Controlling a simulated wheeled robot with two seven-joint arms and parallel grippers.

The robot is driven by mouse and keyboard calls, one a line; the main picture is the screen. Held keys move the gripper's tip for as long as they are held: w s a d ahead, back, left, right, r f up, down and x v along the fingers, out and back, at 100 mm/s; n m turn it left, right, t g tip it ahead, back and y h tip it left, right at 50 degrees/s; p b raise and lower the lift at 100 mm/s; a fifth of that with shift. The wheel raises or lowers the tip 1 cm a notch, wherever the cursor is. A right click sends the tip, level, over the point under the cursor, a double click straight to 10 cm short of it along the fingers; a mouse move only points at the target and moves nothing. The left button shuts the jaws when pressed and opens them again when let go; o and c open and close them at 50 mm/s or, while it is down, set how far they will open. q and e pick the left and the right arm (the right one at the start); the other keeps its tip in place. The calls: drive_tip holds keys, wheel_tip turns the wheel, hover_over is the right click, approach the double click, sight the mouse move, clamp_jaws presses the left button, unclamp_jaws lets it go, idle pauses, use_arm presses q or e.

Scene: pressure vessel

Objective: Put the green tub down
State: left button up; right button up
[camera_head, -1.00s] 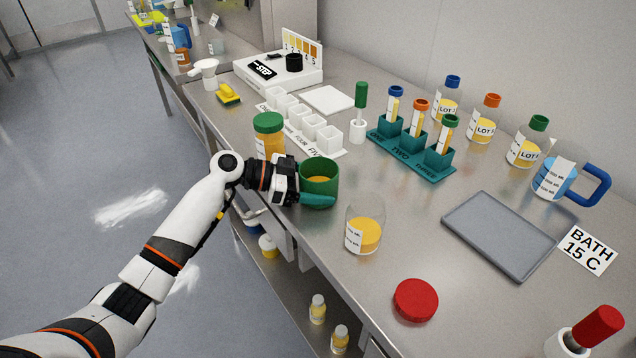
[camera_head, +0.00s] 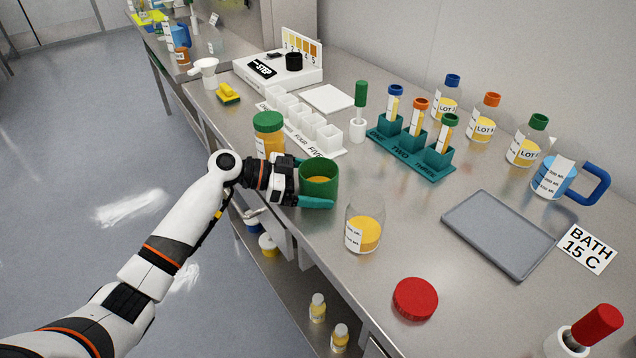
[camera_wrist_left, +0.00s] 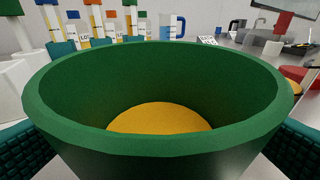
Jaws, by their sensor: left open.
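The green tub (camera_head: 319,176) stands upright on the steel bench near its front edge, with orange-yellow contents inside. It fills most of the left wrist view (camera_wrist_left: 160,150), where its rim and the yellow surface show. My left gripper (camera_head: 316,197) is open, with its teal fingers around the lower part of the tub. In the left wrist view a dark teal finger pad shows on each side of the tub. I cannot tell whether the pads touch it. The tub's underside is hidden. My right gripper is not in view.
A green-lidded jar (camera_head: 268,134) stands close behind my gripper, and a glass beaker (camera_head: 364,229) to the right. White cups (camera_head: 328,140) and a teal tube rack (camera_head: 411,150) stand behind. A red lid (camera_head: 415,299) and grey tray (camera_head: 500,233) lie to the right.

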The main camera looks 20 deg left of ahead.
use_arm(q)
drive_tip(key=b+v, duration=0.2)
drive_tip(key=v, duration=0.9)
drive_tip(key=shift+a, duration=0.3)
drive_tip(key=shift+s, duration=0.1)
drive_tip(key=shift+a, duration=0.1)
